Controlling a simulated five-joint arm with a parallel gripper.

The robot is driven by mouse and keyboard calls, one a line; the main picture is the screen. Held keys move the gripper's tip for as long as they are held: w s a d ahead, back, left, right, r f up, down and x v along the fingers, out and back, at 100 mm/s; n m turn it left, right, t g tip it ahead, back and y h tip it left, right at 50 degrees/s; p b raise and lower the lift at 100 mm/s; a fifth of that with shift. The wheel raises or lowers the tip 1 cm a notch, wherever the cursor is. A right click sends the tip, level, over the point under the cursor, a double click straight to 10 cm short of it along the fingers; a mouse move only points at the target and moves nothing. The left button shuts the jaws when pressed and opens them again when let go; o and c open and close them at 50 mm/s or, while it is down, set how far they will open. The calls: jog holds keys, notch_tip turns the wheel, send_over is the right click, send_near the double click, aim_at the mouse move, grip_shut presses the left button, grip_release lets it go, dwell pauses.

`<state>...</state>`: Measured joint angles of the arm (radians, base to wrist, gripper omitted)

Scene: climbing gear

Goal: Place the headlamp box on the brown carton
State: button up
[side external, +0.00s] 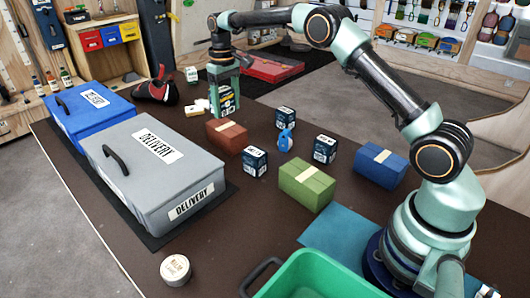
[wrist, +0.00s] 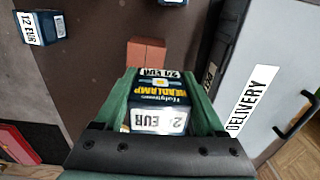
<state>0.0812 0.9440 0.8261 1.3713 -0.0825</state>
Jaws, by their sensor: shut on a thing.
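The headlamp box, dark navy with yellow lettering and white price labels, shows between my gripper's fingers in the wrist view (wrist: 160,90). In the side view the headlamp box (side external: 227,103) looks upright, partly covered by the green fingers. My gripper (side external: 224,92) is shut on it and points down; it also shows in the wrist view (wrist: 162,104). The brown carton (side external: 227,137) stands on the dark table just in front of the held box in the side view. In the wrist view the brown carton (wrist: 146,52) shows beyond the box, partly hidden by it. I cannot tell the gap between them.
Navy boxes (side external: 254,162) (side external: 325,149) (side external: 285,117) and a blue item (side external: 285,139) stand right of the carton. A green carton (side external: 306,185) and a blue carton (side external: 381,165) are nearer my base. A grey delivery case (side external: 150,170) is close on the left.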

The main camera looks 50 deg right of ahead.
aim_at(229, 136)
notch_tip(229, 136, down, 7)
jog(key=shift+r, duration=0.1)
dwell(0.5)
jog(key=o, duration=1.4)
jog(key=shift+o, duration=0.2)
